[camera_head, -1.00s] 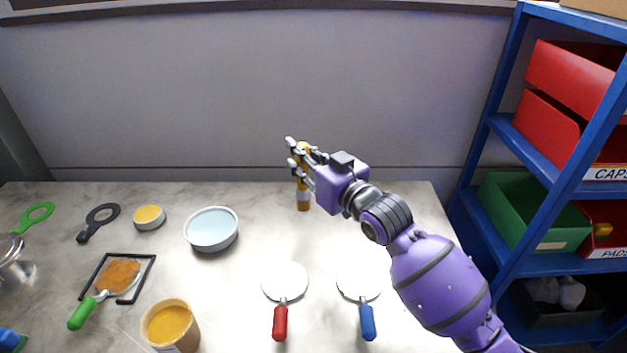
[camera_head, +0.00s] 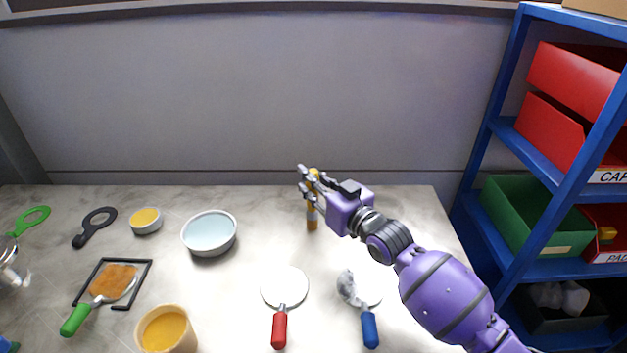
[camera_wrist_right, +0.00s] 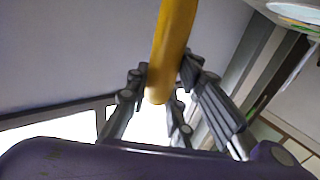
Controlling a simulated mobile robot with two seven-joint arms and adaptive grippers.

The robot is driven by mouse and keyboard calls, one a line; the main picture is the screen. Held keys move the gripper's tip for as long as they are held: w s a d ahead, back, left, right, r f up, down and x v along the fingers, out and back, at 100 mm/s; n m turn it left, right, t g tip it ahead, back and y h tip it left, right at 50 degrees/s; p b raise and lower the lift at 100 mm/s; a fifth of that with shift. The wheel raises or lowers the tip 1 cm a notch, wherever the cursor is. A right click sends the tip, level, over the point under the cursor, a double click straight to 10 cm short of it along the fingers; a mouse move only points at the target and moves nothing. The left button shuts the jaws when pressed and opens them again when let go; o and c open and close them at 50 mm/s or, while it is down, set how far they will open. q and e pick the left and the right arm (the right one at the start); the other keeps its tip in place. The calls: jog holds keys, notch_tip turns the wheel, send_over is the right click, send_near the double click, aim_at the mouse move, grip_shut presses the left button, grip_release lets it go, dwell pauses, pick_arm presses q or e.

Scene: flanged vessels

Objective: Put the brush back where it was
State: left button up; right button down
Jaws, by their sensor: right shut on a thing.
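The brush (camera_head: 312,218) has a yellow handle and a brown-orange lower end with a pale band. It is held roughly upright, lower end down, over the back right part of the table. My right gripper (camera_head: 309,183) is shut on its handle, coming from the right. In the right wrist view the yellow handle (camera_wrist_right: 172,45) stands between the dark fingers. Whether the brush's lower end touches the table I cannot tell.
On the table (camera_head: 240,275) are a pale blue bowl (camera_head: 209,233), a yellow-filled cup (camera_head: 166,330), a small yellow dish (camera_head: 146,221), a red-handled disc (camera_head: 284,288) and a blue-handled disc (camera_head: 369,325). A blue shelf (camera_head: 516,250) with bins stands right. Table around the brush is clear.

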jog(key=c, duration=1.5)
grip_release()
jog(key=shift+f, duration=0.15)
jog(key=shift+c, duration=0.2)
jog(key=v, duration=1.2)
jog(key=shift+r, duration=0.2)
jog(key=shift+f, duration=0.1)
